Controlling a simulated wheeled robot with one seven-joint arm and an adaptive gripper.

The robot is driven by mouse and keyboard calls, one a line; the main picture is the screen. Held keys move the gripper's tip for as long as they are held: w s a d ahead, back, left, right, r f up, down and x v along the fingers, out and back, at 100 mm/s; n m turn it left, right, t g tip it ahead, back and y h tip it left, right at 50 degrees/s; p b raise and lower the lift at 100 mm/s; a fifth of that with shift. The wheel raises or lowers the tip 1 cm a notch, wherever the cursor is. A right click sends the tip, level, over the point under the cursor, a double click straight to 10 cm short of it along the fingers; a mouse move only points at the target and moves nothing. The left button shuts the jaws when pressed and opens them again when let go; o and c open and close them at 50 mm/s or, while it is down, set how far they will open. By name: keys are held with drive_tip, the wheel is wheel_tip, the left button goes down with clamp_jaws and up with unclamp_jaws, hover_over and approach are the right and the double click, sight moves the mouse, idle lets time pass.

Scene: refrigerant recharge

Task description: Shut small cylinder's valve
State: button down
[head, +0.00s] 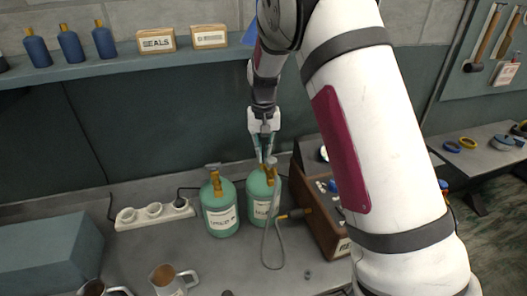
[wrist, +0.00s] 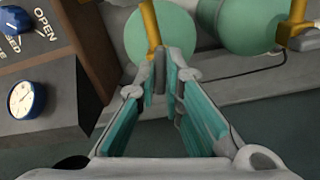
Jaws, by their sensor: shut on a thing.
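Two green cylinders with brass valves stand side by side on the bench, a left one (head: 220,214) and a right one (head: 258,204). I cannot tell for certain which is the smaller. My gripper (head: 267,160) points down at the top of the right cylinder, shut on its grey valve handle (wrist: 160,72). In the wrist view the fingers (wrist: 160,80) close around this handle, above the brass stem (wrist: 150,25). The handle is partly hidden by the fingers. The left cylinder's handle (head: 212,166) is free.
A brown wooden control box (head: 322,215) stands close to the right of the gripped cylinder; its blue knob and gauge (wrist: 25,99) show in the wrist view. A grey hose (head: 281,245) loops in front. A power strip (head: 154,213) and mugs (head: 170,280) are at left.

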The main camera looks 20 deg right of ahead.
drive_tip(key=shift+m, duration=0.4)
drive_tip(key=m, duration=0.2)
drive_tip(key=shift+m+b, duration=0.35)
drive_tip(key=shift+m, duration=0.05)
drive_tip(key=m, duration=0.4)
drive_tip(key=shift+m, duration=0.3)
drive_tip(key=m, duration=0.3)
drive_tip(key=shift+m, duration=2.2)
drive_tip(key=c, duration=1.7)
unclamp_jaws()
drive_tip(key=shift+r, duration=0.15)
